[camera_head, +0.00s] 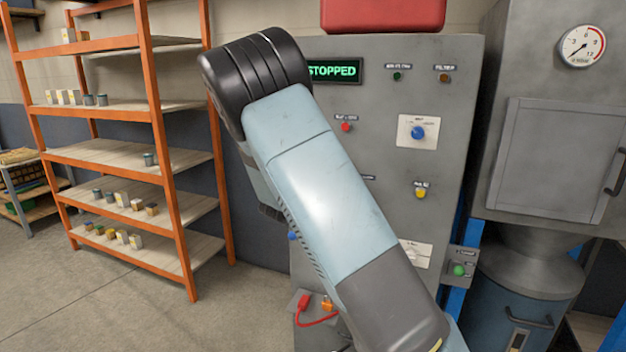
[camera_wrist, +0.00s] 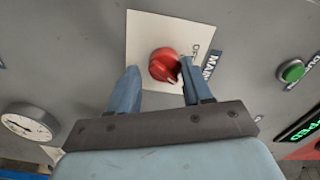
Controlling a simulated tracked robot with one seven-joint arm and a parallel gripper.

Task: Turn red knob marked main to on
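The red knob (camera_wrist: 163,64) sits on a white square plate (camera_wrist: 146,30) beside a "MAIN" label (camera_wrist: 209,64) in the wrist view. "OFF" is printed on the plate near the knob's upper right. The "on" marking is not visible. My gripper (camera_wrist: 159,68) is open, with one blue finger on each side of the knob. A gap shows between the left finger and the knob. The right finger is very near the knob's pointer; I cannot tell if they touch. In the head view my arm hides the knob and gripper.
A grey control cabinet (camera_head: 462,110) carries a "STOPPED" display (camera_head: 334,71), a blue knob (camera_head: 418,133) and a yellow button (camera_head: 420,192). A green button (camera_wrist: 291,71) and a dial gauge (camera_wrist: 30,124) flank my gripper. An orange shelf (camera_head: 152,95) stands left; the floor (camera_head: 90,300) before it is clear.

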